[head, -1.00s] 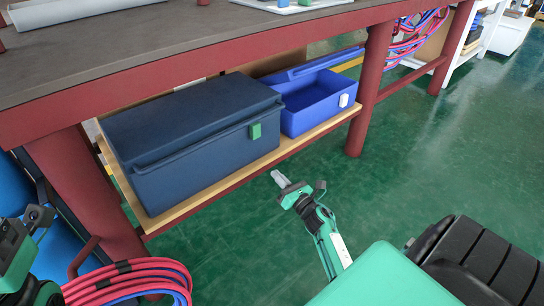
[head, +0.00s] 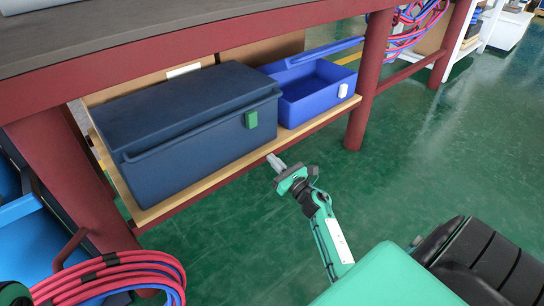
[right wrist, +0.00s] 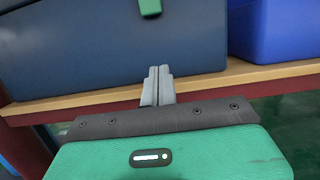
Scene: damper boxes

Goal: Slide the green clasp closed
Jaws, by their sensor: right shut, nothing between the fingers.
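The green clasp (head: 251,119) sits on the front face of the dark blue box (head: 165,165), near its right end and just under the lid edge. It also shows at the top of the right wrist view (right wrist: 150,7). The box's lid is down. My right gripper (head: 272,160) is shut and empty, in front of the shelf edge, below and a little right of the clasp. In the right wrist view its fingertips (right wrist: 158,70) point at the lower part of the box, apart from the clasp. My left gripper is not recognisable in the head view.
An open bright blue box (head: 310,102) with a white clasp (head: 343,90) stands right of the dark box on the wooden shelf (head: 190,192). The tabletop (head: 120,30) overhangs above. A dark red leg (head: 364,95) stands at right. Coiled hoses (head: 115,280) lie at lower left.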

